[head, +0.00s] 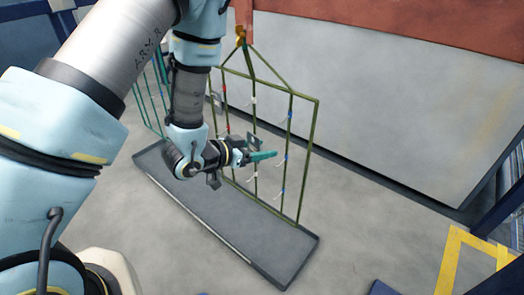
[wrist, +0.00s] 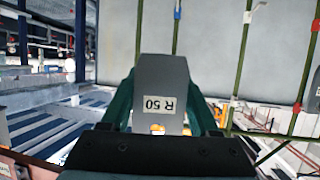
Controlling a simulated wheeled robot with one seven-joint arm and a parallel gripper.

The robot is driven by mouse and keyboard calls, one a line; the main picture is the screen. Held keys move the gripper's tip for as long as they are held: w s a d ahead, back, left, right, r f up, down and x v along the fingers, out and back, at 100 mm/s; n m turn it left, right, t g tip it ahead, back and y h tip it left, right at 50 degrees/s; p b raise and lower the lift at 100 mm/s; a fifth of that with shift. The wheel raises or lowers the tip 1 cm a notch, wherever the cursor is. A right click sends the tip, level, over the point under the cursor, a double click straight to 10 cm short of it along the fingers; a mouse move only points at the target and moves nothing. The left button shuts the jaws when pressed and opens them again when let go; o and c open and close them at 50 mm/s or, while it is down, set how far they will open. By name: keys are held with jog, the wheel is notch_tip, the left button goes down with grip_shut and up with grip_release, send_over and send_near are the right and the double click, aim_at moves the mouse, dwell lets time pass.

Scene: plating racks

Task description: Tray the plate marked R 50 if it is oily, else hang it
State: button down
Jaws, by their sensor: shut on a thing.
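The plate marked R 50 (wrist: 165,78) is a flat grey plate with a pale label, seen close up in the wrist view. My gripper (wrist: 162,112) is shut on it, with a teal finger on each side. The visible face looks plain and matte; I see no clear oily sheen, but part is hidden by the gripper. In the head view my gripper (head: 262,156) is in front of the olive-green hanging rack (head: 302,160), whose bars carry hooks with white, blue and red bands. I cannot tell whether the plate touches the rack.
A long grey slab (head: 285,256) lies under the rack. A second, teal-green rack (head: 144,108) stands behind my arm at left. A pale wall panel (head: 400,100) is behind the rack. A yellow floor marking (head: 450,262) and blue posts are at right. Bare floor lies in front.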

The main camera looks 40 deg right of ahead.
dwell(0.4)
jog(key=w+d, duration=0.2)
jog(key=d, duration=0.6)
jog(key=shift+w+d+f, duration=0.2)
jog(key=shift+d+f, duration=0.1)
jog(key=shift+w+d+b, duration=0.1)
jog(key=shift+d+b, duration=0.25)
dwell(0.8)
jog(key=shift+w+d, duration=0.15)
jog(key=shift+d, duration=0.5)
jog(key=shift+d+f, duration=0.1)
jog(key=shift+f, duration=0.05)
jog(key=shift+w+d+f+b, duration=0.1)
jog(key=shift+d+f+b, duration=0.1)
jog(key=shift+d+b, duration=0.15)
jog(key=shift+d, duration=0.1)
jog(key=shift+w+d+f+b, duration=0.1)
jog(key=shift+d+f+b, duration=0.05)
jog(key=shift+f+b, duration=0.2)
dwell(0.5)
